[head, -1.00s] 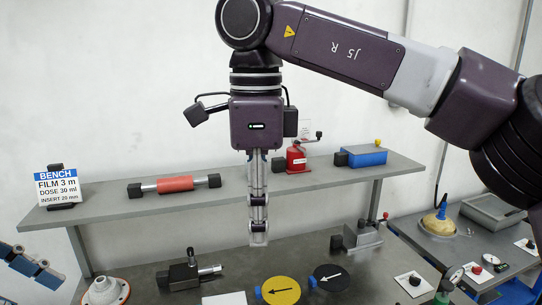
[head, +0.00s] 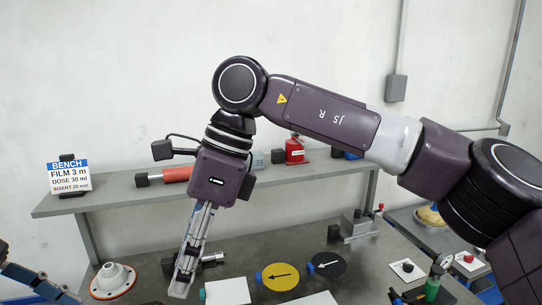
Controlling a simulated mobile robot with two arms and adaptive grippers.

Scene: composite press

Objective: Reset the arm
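My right arm (head: 330,112), marked J5 R, reaches in from the right across the upper part of the head view. My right gripper (head: 181,288) hangs tilted, with its fingers pointing down and left over the bench. Its fingers lie close together, with nothing seen between them. It covers part of a dark fixture with a metal rod (head: 212,260) on the bench. My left gripper (head: 62,296) shows only in part at the lower left corner. Whether its fingers are apart is not clear.
A white flange (head: 113,281), yellow disc (head: 280,277), black disc (head: 327,265) and white plate (head: 228,291) lie on the bench.

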